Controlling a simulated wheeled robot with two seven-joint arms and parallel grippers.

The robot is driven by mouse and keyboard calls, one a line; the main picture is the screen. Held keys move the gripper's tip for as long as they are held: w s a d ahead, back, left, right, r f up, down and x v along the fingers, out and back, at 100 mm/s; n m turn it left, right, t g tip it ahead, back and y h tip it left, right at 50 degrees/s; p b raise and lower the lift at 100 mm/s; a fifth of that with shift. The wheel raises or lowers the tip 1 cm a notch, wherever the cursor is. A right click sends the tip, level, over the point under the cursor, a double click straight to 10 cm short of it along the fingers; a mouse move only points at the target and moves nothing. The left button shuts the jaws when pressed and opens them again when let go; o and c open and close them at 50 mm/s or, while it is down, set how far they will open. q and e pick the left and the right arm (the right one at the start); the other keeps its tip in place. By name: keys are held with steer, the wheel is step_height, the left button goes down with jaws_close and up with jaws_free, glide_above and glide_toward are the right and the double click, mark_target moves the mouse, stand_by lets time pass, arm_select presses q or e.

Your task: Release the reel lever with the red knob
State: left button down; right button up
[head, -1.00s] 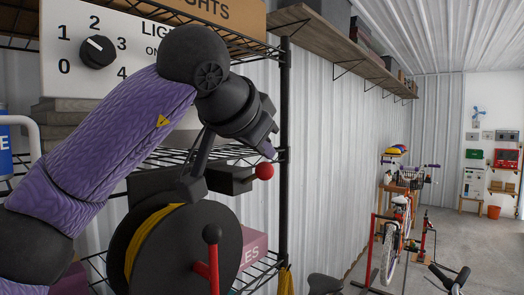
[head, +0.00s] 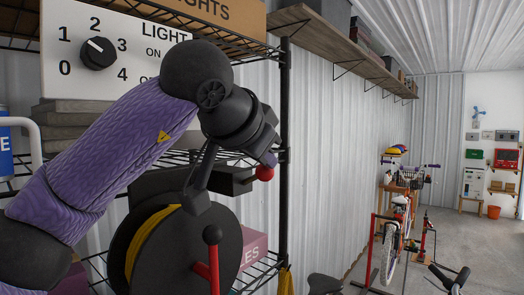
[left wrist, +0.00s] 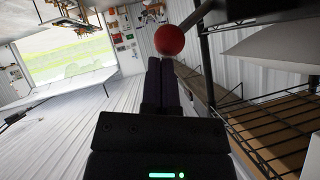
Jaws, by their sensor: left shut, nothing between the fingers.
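The reel (head: 185,250) is a dark drum with yellow cord, standing on the wire shelf. Its lever ends in a red knob (head: 264,173) at the right of the dark housing (head: 232,180) on top. My left gripper (head: 269,158) is shut, with nothing held, and its fingertips are right at the top of the knob in the head view. In the left wrist view the red knob (left wrist: 169,40) shows just beyond the shut fingertips (left wrist: 160,62). I cannot tell whether they touch. My right gripper is out of view.
A black shelf post (head: 284,150) stands just right of the knob. A light switch panel (head: 110,50) is behind my left arm. A bicycle (head: 400,225) stands farther right.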

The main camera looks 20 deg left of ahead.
arm_select(q)
steer(key=shift+d+f, duration=0.15)
steer(key=shift+f, duration=0.05)
steer(key=f, duration=0.1)
steer(key=d+f, duration=0.1)
steer(key=f, duration=0.1)
steer(key=shift+s+d, duration=0.2)
steer(key=shift+s, duration=0.1)
stand_by(0.4)
steer(key=shift+r+p, duration=0.75)
